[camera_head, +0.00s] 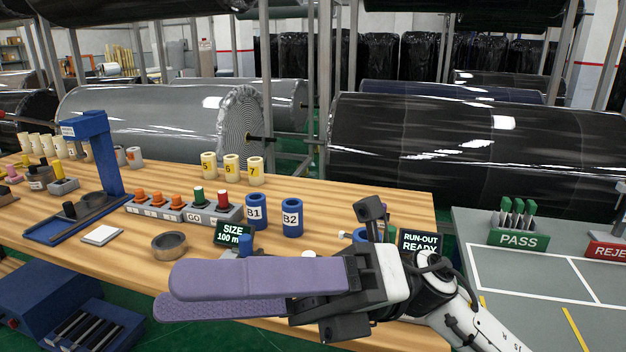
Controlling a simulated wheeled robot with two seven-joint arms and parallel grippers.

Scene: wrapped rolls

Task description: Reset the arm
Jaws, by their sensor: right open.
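My right gripper (225,290) reaches in from the lower right over the front edge of the wooden table (390,208). Its two long purple fingers point left, are parted by a gap at the tips, and hold nothing. The gripper hides part of the table front and whatever stands behind its wrist. My left gripper is not in the picture.
Blue cylinders B1 (256,211) and B2 (292,217), a SIZE display (233,233), a RUN-OUT READY display (420,243) and a grey ring (169,246) stand near the gripper. A blue press (108,160) stands left. A grey table with a PASS holder (519,238) is right.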

